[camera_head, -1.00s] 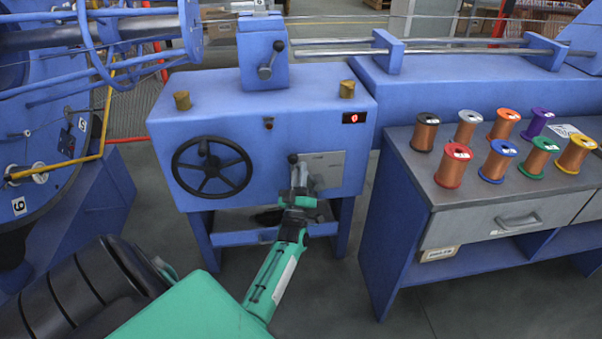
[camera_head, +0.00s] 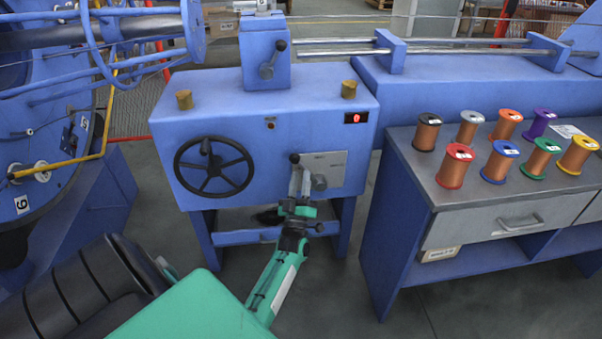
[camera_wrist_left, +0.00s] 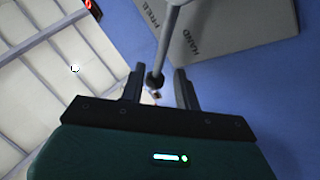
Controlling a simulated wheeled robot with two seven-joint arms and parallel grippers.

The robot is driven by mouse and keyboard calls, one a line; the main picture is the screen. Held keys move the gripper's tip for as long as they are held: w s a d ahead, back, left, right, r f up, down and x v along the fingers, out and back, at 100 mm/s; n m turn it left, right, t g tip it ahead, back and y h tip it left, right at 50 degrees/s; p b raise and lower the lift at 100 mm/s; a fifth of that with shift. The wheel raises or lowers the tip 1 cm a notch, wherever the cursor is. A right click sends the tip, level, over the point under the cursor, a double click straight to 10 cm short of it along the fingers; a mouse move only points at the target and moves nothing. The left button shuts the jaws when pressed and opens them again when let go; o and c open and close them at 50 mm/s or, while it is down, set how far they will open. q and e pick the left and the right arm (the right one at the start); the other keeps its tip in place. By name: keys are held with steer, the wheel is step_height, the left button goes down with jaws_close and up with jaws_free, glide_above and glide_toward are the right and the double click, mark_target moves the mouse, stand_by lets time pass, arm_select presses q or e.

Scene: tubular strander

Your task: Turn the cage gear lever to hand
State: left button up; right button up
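The cage gear lever (camera_wrist_left: 168,40) is a grey rod with a black ball knob. Its knob also shows in the head view (camera_head: 294,158), in front of the blue gearbox cabinet. Behind it is a grey plate (camera_wrist_left: 235,35), on which the words FREE and HAND can be read in the left wrist view. My left gripper (camera_wrist_left: 158,88) is open, with the knob between its two fingers and a gap visible on each side. In the head view the left gripper (camera_head: 300,180) points up at the lever and partly hides its rod. My right gripper is not in view.
The cabinet (camera_head: 240,110) carries a black handwheel (camera_head: 213,167) left of the lever and a small red display (camera_head: 355,118) above right. A bench (camera_head: 410,175) with several wire spools stands to the right. Open floor lies between cabinet and bench.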

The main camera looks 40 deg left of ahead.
arm_select(q)
steer(key=v, duration=1.1)
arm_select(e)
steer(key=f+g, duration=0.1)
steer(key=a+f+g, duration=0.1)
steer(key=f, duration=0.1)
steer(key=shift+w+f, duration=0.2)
arm_select(q)
steer(key=shift+s, duration=0.1)
